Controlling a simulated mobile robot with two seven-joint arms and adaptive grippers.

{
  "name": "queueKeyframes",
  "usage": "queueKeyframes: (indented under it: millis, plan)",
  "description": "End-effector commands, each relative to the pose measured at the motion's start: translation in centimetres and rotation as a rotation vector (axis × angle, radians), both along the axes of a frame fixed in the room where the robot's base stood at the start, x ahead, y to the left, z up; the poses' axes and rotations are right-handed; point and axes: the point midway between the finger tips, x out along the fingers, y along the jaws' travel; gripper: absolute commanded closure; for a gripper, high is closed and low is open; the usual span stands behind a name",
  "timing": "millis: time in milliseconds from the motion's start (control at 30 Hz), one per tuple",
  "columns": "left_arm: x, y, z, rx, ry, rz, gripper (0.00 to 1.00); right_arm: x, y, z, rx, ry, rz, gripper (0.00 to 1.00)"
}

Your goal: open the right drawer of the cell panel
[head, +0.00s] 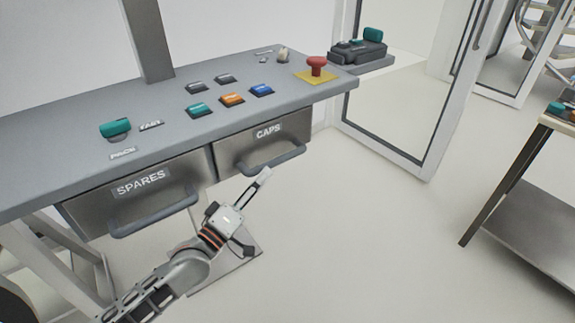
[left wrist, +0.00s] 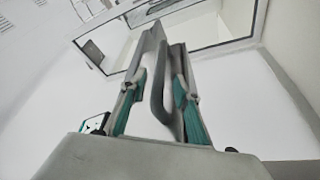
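The cell panel (head: 60,165) has two grey metal drawers under its top. The right drawer (head: 235,150), labelled CAPS, looks closed, with a dark grey bar handle (head: 272,163) across its front. My left gripper (head: 262,178) is just below and in front of this handle, its fingers pointing up toward it. In the left wrist view its two fingers with teal sides are apart, and the curved handle (left wrist: 158,85) shows in the gap between them. I see no clear contact, and the depth between them is hard to judge. My right gripper is out of view.
The left drawer (head: 90,207), labelled SPARES, looks closed, with its handle (head: 155,217) left of my arm. Coloured buttons and a red emergency knob (head: 316,66) are on the panel top. A glass door stands behind; a cart (head: 535,190) stands at right. Floor between is clear.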

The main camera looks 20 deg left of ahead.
Motion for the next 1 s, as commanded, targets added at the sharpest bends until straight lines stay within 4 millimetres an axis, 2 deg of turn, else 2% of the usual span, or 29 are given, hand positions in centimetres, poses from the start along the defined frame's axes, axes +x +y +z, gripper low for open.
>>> queueKeyframes:
  millis: [300,500,867,933,1000]
  plan:
    - [4.2,-1.4,1.1,0.000,-0.003,0.001,0.68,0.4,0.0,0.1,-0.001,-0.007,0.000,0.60]
    - [6.3,-2.2,1.4,0.003,-0.001,0.001,0.68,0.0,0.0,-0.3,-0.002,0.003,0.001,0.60]
    - [6.8,-2.4,1.6,0.003,-0.001,0.000,0.68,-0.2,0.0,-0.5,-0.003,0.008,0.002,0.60]
    - [6.8,-2.4,1.6,0.003,-0.001,0.000,0.81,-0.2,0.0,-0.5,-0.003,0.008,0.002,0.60]
    - [6.8,-2.4,1.6,0.003,-0.001,0.000,0.99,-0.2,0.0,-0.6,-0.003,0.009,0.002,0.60]
